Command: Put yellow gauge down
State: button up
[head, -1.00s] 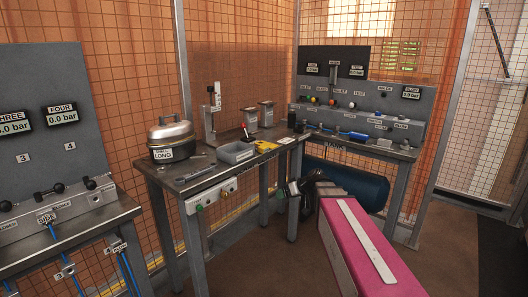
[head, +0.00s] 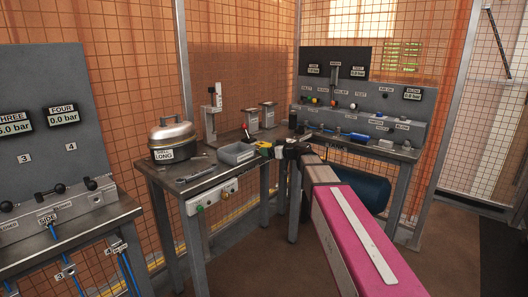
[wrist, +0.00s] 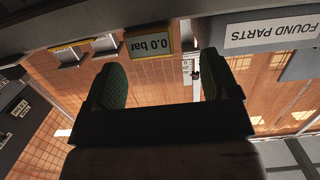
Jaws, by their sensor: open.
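The yellow gauge (head: 264,147) lies on the dark metal bench, just right of the grey tray, and is partly hidden by my gripper. In the wrist view, which is upside down, the yellow-framed gauge (wrist: 149,42) reads 0.0 bar and lies ahead of the fingertips, nearer the left finger. My gripper (head: 274,152) is open at the bench's front edge beside the gauge. In the wrist view its two green-padded fingers (wrist: 162,62) are spread with nothing held between them.
The grey tray (head: 236,156), labelled FOUND PARTS in the wrist view (wrist: 275,32), sits left of the gauge. A lidded pot (head: 172,137) and a wrench (head: 196,174) are farther left. Stands (head: 212,120) are behind. A gauge panel (head: 345,115) with blue tools is at the right.

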jog(key=x, duration=0.5)
jog(key=shift+w+d, duration=0.1)
jog(key=shift+w, duration=0.3)
jog(key=c, duration=1.1)
jog(key=shift+r, duration=0.15)
